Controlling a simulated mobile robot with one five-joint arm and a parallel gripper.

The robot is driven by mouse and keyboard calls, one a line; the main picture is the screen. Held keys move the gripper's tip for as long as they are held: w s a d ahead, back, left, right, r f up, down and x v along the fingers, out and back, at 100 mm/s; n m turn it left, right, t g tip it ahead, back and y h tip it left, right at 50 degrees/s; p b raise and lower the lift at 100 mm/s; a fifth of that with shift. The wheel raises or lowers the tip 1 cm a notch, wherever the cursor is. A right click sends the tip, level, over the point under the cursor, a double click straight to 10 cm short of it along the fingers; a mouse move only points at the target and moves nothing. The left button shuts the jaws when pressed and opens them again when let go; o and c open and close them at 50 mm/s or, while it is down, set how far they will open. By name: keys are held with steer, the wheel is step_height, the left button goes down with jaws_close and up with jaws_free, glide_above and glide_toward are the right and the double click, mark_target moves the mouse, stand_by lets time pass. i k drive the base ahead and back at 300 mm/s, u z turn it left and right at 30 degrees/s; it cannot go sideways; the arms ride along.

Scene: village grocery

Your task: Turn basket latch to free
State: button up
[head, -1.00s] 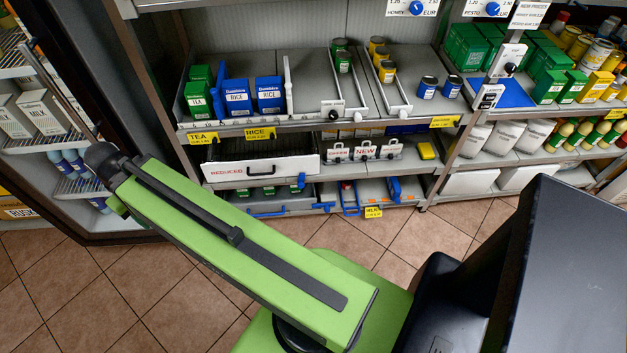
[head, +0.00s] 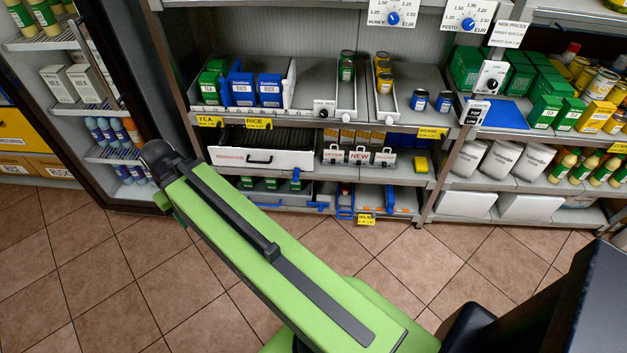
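On the bottom shelf under the central rack, small blue fittings show at the front: a flat blue piece (head: 318,206), a blue frame (head: 345,201) and an upright blue piece (head: 389,199). I cannot tell which of these, if any, is the basket latch, or how it is turned. My green arm reaches from the lower middle to the upper left, ending in a dark joint left of the rack. My gripper is not visible. The arm's end appears well to the left of the blue fittings in the picture.
A drawer marked REDUCED (head: 261,159) sits above the bottom shelf. A glass-fronted cabinet (head: 110,110) with a dark frame stands at left. Shelves of tins and boxes (head: 560,113) stand at right. The tiled floor (head: 120,270) in front is clear.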

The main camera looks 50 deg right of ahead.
mark_target(297, 170)
steer(key=u, duration=0.15)
steer(key=i, duration=0.95)
steer(key=z, duration=0.05)
